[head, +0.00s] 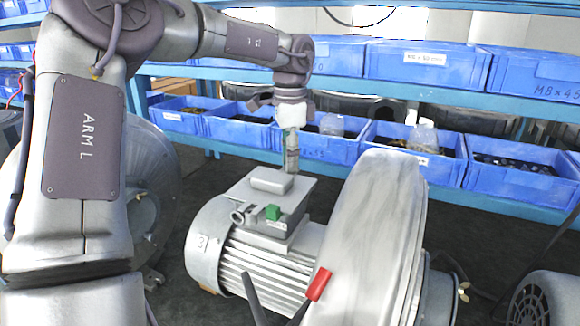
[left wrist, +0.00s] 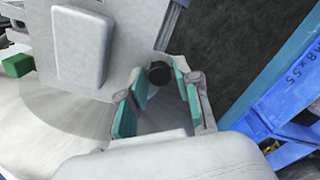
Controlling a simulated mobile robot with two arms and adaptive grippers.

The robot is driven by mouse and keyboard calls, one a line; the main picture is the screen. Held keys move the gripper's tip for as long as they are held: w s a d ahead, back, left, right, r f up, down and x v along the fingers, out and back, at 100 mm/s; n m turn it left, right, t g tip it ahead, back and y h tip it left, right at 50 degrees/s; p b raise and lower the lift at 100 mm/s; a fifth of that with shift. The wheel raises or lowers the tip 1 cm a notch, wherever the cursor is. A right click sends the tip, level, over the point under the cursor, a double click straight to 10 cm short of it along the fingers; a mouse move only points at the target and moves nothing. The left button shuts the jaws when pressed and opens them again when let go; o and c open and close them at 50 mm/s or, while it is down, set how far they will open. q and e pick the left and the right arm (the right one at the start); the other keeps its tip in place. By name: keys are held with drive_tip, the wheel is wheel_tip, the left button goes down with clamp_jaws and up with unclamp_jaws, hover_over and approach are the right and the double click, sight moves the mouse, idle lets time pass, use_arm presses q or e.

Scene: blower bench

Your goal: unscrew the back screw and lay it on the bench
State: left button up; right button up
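The grey blower motor (head: 262,262) carries a terminal box with a flat grey lid (head: 300,187), which also fills the upper left of the left wrist view (left wrist: 120,35). A black screw head (left wrist: 158,72) shows at the lid's edge in the left wrist view. My left gripper (head: 291,168) points down over the back of the box. In the left wrist view its teal-padded fingers (left wrist: 160,98) are apart, with the screw head showing between their tips. I cannot tell whether they touch it. The screw is not distinct in the head view. My right gripper is not in view.
The large grey fan housing (head: 372,235) stands right of the motor. A green block (head: 273,212) is on the box's front. A red-tipped dark piece (head: 318,284) sticks up in front. Blue bins (head: 325,148) line the shelf behind.

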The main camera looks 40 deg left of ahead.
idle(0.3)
use_arm(q)
drive_tip(key=shift+r+m+p, duration=0.1)
drive_tip(key=shift+m+p, duration=0.2)
drive_tip(key=shift+m, duration=0.9)
drive_tip(key=m, duration=0.3)
drive_tip(key=shift+p, duration=0.35)
drive_tip(key=m+p, duration=0.1)
drive_tip(key=m, duration=0.6)
drive_tip(key=m+p, duration=0.1)
drive_tip(key=m, duration=0.6)
drive_tip(key=shift+p, duration=0.4)
drive_tip(key=m, duration=0.6)
drive_tip(key=shift+p, duration=0.4)
